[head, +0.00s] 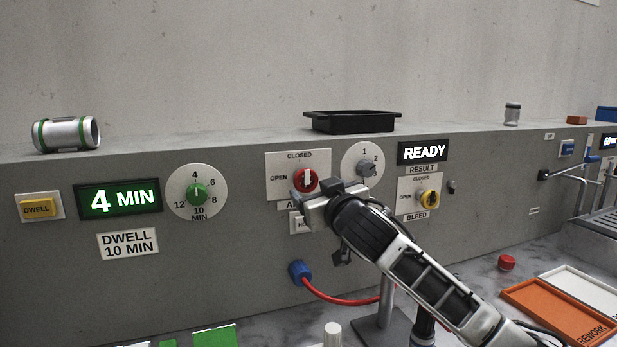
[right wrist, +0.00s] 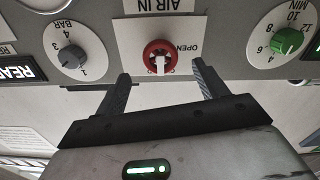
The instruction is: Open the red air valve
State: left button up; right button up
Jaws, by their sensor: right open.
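The red air valve (head: 305,180) is a round red knob with a white handle on the grey panel, on a plate marked CLOSED above and OPEN at left. Its handle stands upright, toward CLOSED. In the right wrist view the valve (right wrist: 159,57) appears upside down, under the AIR IN label. My right gripper (head: 312,195) is just in front of and below the valve. In its wrist view the open fingers (right wrist: 160,72) are spread to either side of the knob, with visible gaps and nothing held. My left gripper is not in view.
A grey bar dial (head: 364,168) is close right of the valve, then a yellow bleed valve (head: 429,197). A green dwell dial (head: 197,192) is at left. A black tray (head: 352,121) sits on the ledge above. A red hose (head: 335,298) runs below from a blue fitting.

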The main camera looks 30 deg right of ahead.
aim_at(307, 182)
jog(key=shift+p+x, duration=0.55)
jog(key=shift+x, duration=2.15)
jog(key=c, duration=1)
